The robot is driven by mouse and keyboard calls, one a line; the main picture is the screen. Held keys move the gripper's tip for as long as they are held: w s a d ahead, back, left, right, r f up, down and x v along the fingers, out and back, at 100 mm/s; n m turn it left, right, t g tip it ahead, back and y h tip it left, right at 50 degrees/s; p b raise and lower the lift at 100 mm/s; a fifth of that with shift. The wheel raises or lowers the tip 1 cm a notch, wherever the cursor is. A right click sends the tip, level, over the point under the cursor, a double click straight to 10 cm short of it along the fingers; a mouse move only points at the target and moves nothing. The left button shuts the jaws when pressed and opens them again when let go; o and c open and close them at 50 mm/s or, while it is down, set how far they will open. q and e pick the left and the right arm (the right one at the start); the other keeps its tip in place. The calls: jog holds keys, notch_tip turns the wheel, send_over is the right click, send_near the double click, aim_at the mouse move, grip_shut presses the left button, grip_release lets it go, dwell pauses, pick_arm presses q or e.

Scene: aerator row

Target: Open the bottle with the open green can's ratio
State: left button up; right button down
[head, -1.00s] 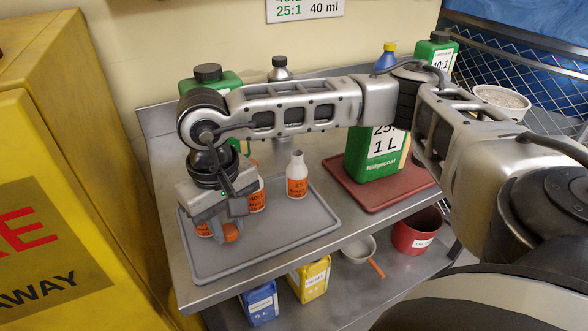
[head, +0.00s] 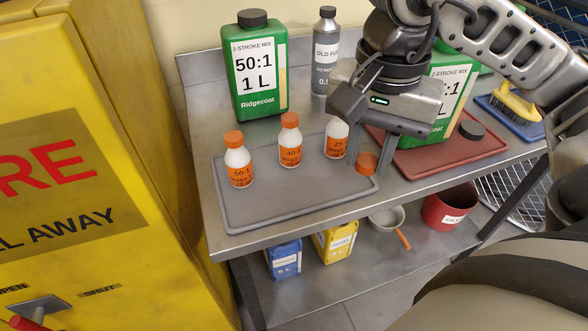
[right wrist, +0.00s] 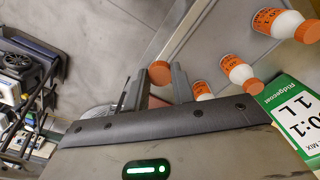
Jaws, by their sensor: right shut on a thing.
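My right gripper (head: 368,158) is shut on an orange cap (head: 366,165), above the right end of the grey tray (head: 300,206); the cap also shows in the right wrist view (right wrist: 160,73). The 25 bottle (head: 335,143) stands just left of the gripper, its top hidden now; a second ago its neck was bare. The 40:1 bottle (head: 290,150) and the 50:1 bottle (head: 238,168) stand upright with orange caps on. A green can (head: 437,110) stands on the red tray (head: 425,162), its top and part of its label hidden. A black cap (head: 472,130) lies beside it. My left gripper is out of view.
A capped green 50:1 can (head: 257,85) and a grey "OLD FUEL" bottle (head: 325,60) stand behind the grey tray. A yellow brush (head: 516,105) lies on a blue mat at right. A yellow cabinet (head: 70,120) borders the bench's left. A red bucket (head: 448,207) sits below.

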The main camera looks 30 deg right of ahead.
jog(key=w+a+f+p, duration=0.1)
jog(key=w+a+f, duration=0.15)
jog(key=w, duration=0.45)
send_over(296, 185)
jog(key=f, duration=0.5)
jog(key=shift+s+d+f+p, duration=0.1)
jog(key=shift+s+f+p, duration=0.15)
jog(key=shift+s+p, duration=0.1)
jog(key=f, duration=0.3)
jog(key=shift+w+f, duration=0.35)
jog(key=shift+f, duration=0.05)
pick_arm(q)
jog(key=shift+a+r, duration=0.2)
pick_arm(e)
jog(key=shift+f, duration=0.2)
jog(key=c, duration=1.6)
grip_release()
jog(key=shift+f, duration=0.1)
jog(key=o, duration=0.4)
